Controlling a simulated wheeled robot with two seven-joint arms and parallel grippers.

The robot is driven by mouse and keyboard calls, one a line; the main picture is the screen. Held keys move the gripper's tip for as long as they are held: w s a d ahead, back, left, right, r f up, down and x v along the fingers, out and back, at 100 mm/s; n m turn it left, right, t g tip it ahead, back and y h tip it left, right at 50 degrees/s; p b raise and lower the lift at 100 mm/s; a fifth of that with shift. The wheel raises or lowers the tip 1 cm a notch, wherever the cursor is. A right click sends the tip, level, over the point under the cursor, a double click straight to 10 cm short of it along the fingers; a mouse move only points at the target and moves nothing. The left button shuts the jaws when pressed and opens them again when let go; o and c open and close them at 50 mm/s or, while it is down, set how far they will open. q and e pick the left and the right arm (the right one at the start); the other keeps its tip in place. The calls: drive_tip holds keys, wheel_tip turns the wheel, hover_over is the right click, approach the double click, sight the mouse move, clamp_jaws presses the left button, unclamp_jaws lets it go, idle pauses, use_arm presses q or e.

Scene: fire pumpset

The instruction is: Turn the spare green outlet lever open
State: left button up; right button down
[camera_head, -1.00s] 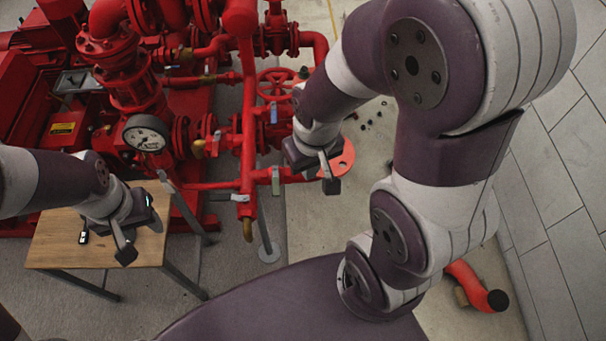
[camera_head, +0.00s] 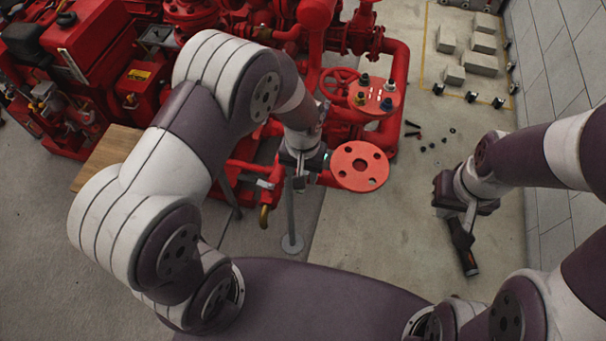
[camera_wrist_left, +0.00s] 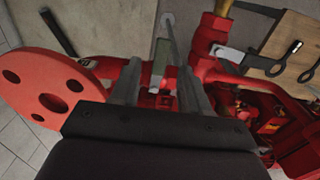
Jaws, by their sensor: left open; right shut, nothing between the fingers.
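The green lever (camera_wrist_left: 159,62) is a small grey-green bar on the red pipework. In the left wrist view it lies between my left gripper's (camera_wrist_left: 158,80) two fingers, with no clear contact visible. The left gripper is open around it. In the head view my left gripper (camera_head: 300,181) is at the low pipe, left of the round red flange (camera_head: 360,165), and largely hides the lever. My right gripper (camera_head: 464,250) is shut and empty, apart from the pipework, over the floor at the right.
The red flange (camera_wrist_left: 45,95) is close beside the left gripper. A pale lever (camera_wrist_left: 228,52) sits on the neighbouring pipe. A wooden table (camera_head: 108,155) stands at the left. Several grey blocks (camera_head: 480,63) and small loose parts lie on the floor at the right.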

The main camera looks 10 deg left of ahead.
use_arm(q)
drive_tip(key=shift+f, duration=0.75)
drive_tip(key=shift+s+a+f, duration=0.1)
drive_tip(key=shift+a+f, duration=0.1)
drive_tip(key=shift+f, duration=0.3)
drive_tip(key=shift+d, duration=0.1)
drive_tip(key=shift+c, duration=1.2)
clamp_jaws()
